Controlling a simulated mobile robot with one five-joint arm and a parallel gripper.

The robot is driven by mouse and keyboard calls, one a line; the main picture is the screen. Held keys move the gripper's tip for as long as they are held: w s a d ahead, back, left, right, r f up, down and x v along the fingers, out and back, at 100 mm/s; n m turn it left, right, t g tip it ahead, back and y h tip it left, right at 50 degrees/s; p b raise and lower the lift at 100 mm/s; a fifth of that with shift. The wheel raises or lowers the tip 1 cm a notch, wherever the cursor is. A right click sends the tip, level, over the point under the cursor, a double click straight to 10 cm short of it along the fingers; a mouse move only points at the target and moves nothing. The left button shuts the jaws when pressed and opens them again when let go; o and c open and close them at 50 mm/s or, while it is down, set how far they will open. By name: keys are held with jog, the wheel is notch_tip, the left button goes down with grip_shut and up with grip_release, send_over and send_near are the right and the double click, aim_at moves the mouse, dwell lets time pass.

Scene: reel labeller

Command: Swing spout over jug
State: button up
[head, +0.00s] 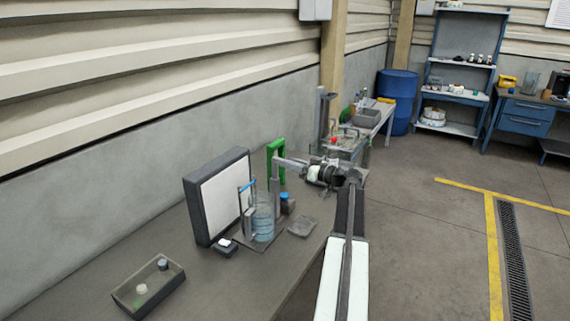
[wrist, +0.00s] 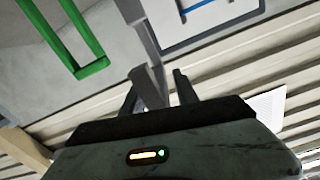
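A clear blue-tinted jug (head: 263,222) stands on a plate on the bench. Beside it rises a grey post (head: 275,200), and a grey bar (head: 291,164) runs from near its top toward my gripper (head: 308,169). This bar seems to be the spout arm. In the wrist view the grey bar (wrist: 151,88) reaches between the two dark fingers of my gripper (wrist: 157,80). The fingers stand apart, with a gap showing beside the right one. Contact on the left is unclear. The spout's outlet cannot be made out.
A green frame (head: 276,147) stands behind the post and shows in the wrist view (wrist: 88,62). A dark-framed white panel (head: 219,202) stands left of the jug. A tray (head: 148,291) holds small parts at front left. The floor at right is clear.

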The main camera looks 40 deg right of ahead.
jog(key=shift+w+a, duration=0.15)
jog(key=shift+w, duration=0.55)
grip_shut()
dwell(0.8)
